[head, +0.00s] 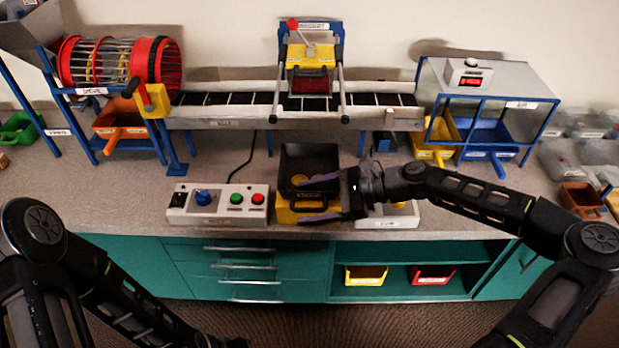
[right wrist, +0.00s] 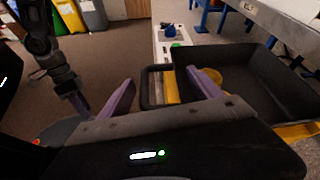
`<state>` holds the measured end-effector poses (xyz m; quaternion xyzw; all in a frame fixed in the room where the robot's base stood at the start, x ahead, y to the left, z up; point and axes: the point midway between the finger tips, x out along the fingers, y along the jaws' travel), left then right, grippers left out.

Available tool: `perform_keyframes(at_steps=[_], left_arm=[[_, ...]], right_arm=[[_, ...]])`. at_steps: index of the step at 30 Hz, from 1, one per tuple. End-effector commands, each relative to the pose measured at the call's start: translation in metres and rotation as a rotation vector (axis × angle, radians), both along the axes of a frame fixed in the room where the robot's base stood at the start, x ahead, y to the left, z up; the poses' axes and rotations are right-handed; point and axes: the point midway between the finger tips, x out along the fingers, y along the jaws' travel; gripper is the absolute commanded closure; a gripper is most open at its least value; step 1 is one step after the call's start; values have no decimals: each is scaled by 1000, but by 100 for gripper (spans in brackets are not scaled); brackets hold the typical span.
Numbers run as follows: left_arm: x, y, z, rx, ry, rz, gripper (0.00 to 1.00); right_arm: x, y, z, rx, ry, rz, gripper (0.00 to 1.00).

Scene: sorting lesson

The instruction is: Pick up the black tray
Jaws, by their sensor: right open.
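The black tray (head: 309,158) stands above a yellow base (head: 290,213) at the front of the counter, with yellow round pieces (head: 300,180) in it. My right gripper (head: 320,200) is open at the tray's front side, its purple fingers spread apart. In the right wrist view the black tray (right wrist: 255,95) lies at the right and its handle loop (right wrist: 146,88) shows between the open fingers of the gripper (right wrist: 162,80). I cannot tell whether a finger touches the handle.
A control box (head: 218,204) with a blue knob and buttons is left of the tray; another box (head: 400,217) is right, partly behind my gripper. A conveyor (head: 235,110) runs behind. Blue (head: 488,135) and yellow (head: 436,152) bins stand back right.

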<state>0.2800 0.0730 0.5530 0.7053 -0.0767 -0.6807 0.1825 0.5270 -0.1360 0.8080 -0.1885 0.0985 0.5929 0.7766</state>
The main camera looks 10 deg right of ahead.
Motion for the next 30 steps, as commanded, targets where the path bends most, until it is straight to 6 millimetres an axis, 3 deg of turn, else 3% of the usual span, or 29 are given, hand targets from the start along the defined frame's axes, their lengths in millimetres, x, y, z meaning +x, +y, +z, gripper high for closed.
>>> perform_keyframes(at_steps=[12, 30], left_arm=[[0, 0, 0, 0, 0, 0, 60], [0, 0, 0, 0, 0, 0, 60]], right_arm=[[0, 0, 0, 0, 0, 0, 27], [0, 0, 0, 0, 0, 0, 76]])
